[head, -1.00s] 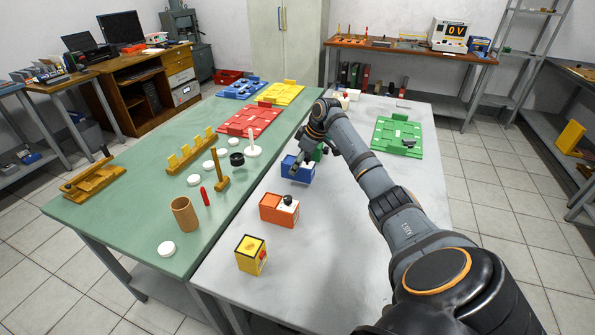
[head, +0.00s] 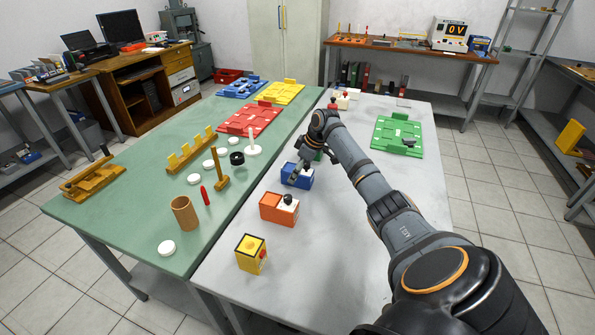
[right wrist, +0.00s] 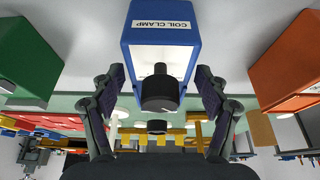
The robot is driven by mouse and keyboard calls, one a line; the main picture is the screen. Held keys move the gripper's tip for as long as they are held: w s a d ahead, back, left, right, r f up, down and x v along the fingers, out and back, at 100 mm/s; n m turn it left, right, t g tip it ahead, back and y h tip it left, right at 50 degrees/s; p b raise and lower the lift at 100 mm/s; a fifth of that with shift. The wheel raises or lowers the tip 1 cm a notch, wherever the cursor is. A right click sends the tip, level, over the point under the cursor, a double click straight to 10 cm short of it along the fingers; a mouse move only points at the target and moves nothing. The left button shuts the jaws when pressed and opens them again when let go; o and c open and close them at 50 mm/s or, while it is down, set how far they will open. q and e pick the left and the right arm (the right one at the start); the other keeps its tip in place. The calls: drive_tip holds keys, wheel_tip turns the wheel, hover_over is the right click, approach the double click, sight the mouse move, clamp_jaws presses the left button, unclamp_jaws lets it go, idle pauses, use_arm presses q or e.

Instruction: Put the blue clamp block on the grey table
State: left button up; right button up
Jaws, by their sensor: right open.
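The blue clamp block (head: 297,181) sits upright on the grey table (head: 340,235), between the orange block and a mostly hidden green block. In the right wrist view the blue clamp block (right wrist: 165,35) shows its "COIL CLAMP" label, a white face and a black knob. My right gripper (head: 304,164) is at the block, reaching in from the right in the head view. In the right wrist view the fingers of my right gripper (right wrist: 160,88) stand apart on either side of the block, with small gaps. My left gripper is not in view.
An orange block (head: 278,208) and a yellow block (head: 251,253) stand nearer on the grey table. A green board (head: 397,137) lies at the far right. The green table (head: 130,225) adjoins on the left, with several tools, discs and boards. The grey tabletop's front right is clear.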

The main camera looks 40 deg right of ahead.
drive_tip(key=v, duration=1.2)
